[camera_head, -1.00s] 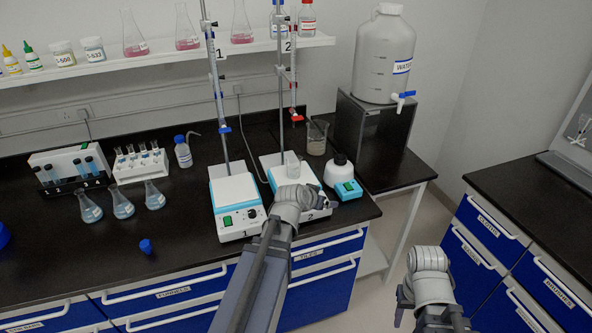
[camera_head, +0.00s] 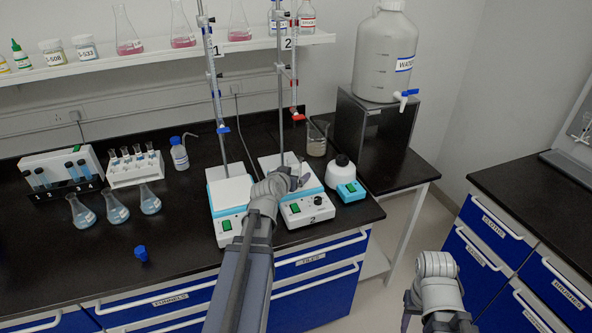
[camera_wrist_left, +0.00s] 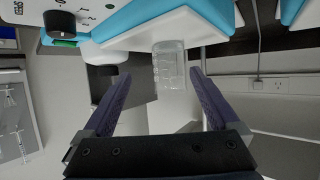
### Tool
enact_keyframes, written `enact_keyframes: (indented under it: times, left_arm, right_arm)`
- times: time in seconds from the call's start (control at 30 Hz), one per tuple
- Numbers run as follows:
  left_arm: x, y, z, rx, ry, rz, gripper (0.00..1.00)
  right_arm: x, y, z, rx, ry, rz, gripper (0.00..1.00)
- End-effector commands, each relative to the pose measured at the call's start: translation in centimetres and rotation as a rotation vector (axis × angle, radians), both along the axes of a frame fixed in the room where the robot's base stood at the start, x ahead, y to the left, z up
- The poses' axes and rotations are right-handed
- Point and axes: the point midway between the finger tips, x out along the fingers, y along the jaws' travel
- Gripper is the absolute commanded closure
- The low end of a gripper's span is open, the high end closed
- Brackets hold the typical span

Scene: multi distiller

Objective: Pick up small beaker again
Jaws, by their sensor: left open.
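The small beaker (camera_wrist_left: 168,66) is clear glass. In the left wrist view it stands on the white plate of a stirrer (camera_wrist_left: 160,28), and that view is upside down. My left gripper (camera_wrist_left: 152,74) is open, with the beaker ahead between its dark fingers, nearer the right finger in the picture. No grip on it shows. In the head view my left gripper (camera_head: 290,178) is over stirrer 2 (camera_head: 310,211) and largely hides the beaker. My right arm's end (camera_head: 436,290) is at the lower right, clear of the bench; its fingers are not clear.
Stirrer 1 (camera_head: 229,193) stands to the left. A larger beaker (camera_head: 317,139) is behind, and a small white and blue device (camera_head: 346,180) is to the right. Burette stands rise behind the plates. Several flasks (camera_head: 115,207) and a blue cap (camera_head: 141,253) are on the left.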

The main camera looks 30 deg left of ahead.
Motion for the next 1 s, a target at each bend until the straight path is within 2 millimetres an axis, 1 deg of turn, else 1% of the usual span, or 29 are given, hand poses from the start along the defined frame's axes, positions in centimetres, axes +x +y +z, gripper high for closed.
enact_keyframes:
  times: [0.13, 0.23, 0.37, 0.47, 0.63, 0.87, 1.0]
  left_arm:
    - [-0.2, 1.5, 0.2, 0.01, -0.026, 0.029, 0.06]
    - [-0.2, 2.0, 0.4, 0.014, -0.036, 0.038, 0.06]
    - [-0.2, 2.1, 0.4, 0.014, -0.038, 0.04, 0.06]
    - [0.3, 2.2, 0.2, 0.014, -0.038, 0.039, 0.06]
    - [2.0, 2.6, -0.6, 0.014, -0.038, 0.038, 0.06]
    - [2.5, 2.6, -0.8, 0.014, -0.037, 0.039, 0.06]
    - [3.8, 2.6, -1.6, 0.015, -0.037, 0.038, 0.06]
  right_arm:
    - [0.0, 0.0, -0.3, 0.0, 0.0, 0.0, 0.5]
    - [0.0, 0.0, -0.4, 0.0, 0.0, 0.0, 0.5]
    - [0.0, 0.0, -0.4, 0.0, 0.0, 0.0, 0.5]
    - [0.0, 0.0, -0.6, 0.0, 0.0, 0.0, 0.5]
    - [0.0, 0.0, -1.4, 0.0, 0.0, 0.0, 0.5]
    - [0.0, 0.0, -1.6, 0.0, 0.0, 0.0, 0.5]
    - [0.0, 0.0, -2.4, 0.0, 0.0, 0.0, 0.5]
